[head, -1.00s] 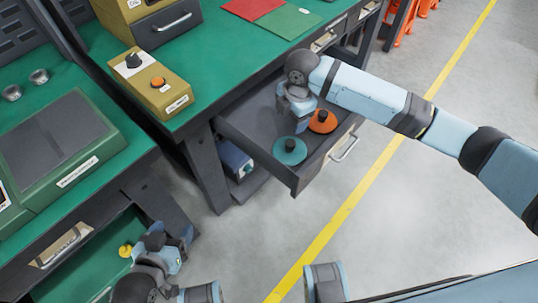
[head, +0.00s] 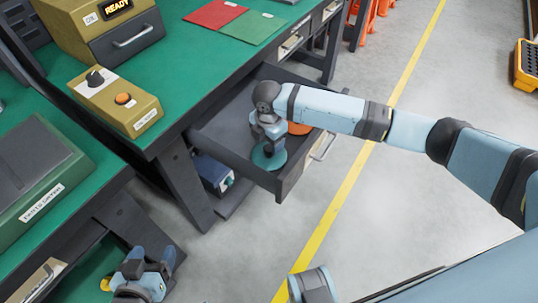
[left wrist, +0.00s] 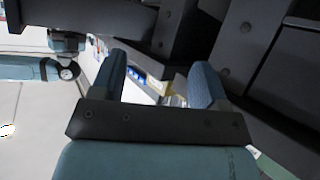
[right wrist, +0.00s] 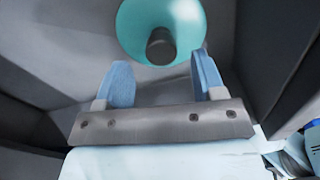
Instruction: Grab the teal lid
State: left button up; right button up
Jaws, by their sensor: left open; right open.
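The teal lid (head: 268,157) is a round disc with a dark knob, lying in the open grey drawer (head: 225,140). It also shows in the right wrist view (right wrist: 135,30), its knob just beyond and between the fingertips. My right gripper (head: 267,140) is open above the lid and hides part of it in the head view; the fingers (right wrist: 160,80) hold nothing. An orange lid (head: 299,128) lies in the drawer, partly hidden behind my right arm. My left gripper (head: 148,265) is open and empty at the lower left, near the green bench; its fingers show in the left wrist view (left wrist: 158,85).
The drawer walls stand close around my right gripper. A blue box (head: 213,173) sits on a shelf below the drawer. A yellow control box (head: 118,103) and a red mat (head: 214,14) are on the green bench top.

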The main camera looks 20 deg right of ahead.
aim_at(269, 147)
notch_tip(269, 147, down, 4)
jog(key=shift+d+r+b, duration=0.1)
jog(key=shift+b, duration=0.4)
grip_shut()
jog(key=shift+r, duration=0.2)
